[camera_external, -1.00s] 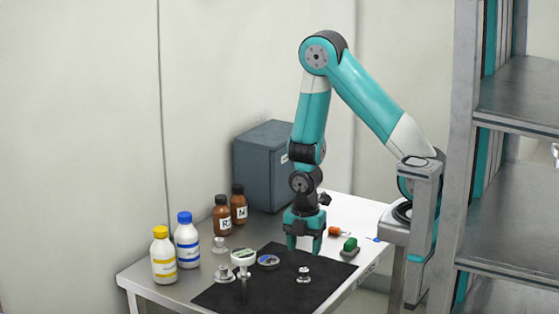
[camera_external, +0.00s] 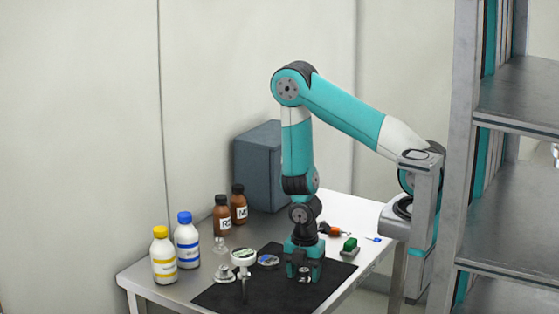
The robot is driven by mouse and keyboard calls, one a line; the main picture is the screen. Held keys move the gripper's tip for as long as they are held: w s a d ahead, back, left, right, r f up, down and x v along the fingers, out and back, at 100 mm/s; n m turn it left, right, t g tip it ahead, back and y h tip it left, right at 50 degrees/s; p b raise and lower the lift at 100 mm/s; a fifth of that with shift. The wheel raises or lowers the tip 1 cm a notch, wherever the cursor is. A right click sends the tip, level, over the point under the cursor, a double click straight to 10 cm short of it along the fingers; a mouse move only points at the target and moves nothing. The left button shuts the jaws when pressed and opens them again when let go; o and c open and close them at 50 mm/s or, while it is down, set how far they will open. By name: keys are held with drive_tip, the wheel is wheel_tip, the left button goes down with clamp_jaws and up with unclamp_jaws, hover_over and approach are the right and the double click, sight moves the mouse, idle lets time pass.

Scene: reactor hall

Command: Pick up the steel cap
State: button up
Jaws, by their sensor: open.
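A small steel cap (camera_external: 304,277) stands on the black mat (camera_external: 262,298), towards its right side. My gripper (camera_external: 303,272) points straight down over this cap, with its fingers open. The cap shows in part between the fingers, and the rest of it is hidden. I cannot tell whether the fingers touch it. A second, similar steel piece (camera_external: 224,275) stands on the mat's left part. A third one (camera_external: 220,245) stands on the table behind the mat.
A white round-topped piece (camera_external: 243,257) and a blue-grey disc (camera_external: 268,261) are left of my gripper. White bottles with yellow (camera_external: 163,258) and blue (camera_external: 187,243) caps and brown bottles (camera_external: 222,216) stand further left.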

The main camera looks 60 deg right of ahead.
drive_tip(key=c, duration=1)
